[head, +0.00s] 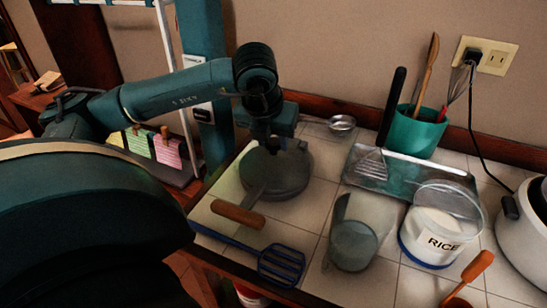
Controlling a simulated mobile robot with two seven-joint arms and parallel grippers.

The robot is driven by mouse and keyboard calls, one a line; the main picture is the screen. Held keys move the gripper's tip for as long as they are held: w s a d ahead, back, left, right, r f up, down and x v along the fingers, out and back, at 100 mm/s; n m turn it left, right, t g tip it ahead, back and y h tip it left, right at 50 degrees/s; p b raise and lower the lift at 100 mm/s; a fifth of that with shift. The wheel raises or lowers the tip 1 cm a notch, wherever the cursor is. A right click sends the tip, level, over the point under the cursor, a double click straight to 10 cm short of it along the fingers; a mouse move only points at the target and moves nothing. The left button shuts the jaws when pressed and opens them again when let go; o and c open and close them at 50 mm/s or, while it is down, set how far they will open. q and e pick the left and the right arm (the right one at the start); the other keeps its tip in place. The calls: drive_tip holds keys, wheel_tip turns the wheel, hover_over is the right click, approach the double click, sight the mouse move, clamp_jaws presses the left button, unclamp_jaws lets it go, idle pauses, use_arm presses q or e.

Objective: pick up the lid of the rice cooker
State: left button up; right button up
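My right gripper is not in view.
A cord runs from the wall outlet (485,56).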

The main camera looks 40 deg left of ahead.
use_arm(q)
clamp_jaws()
idle(0.4)
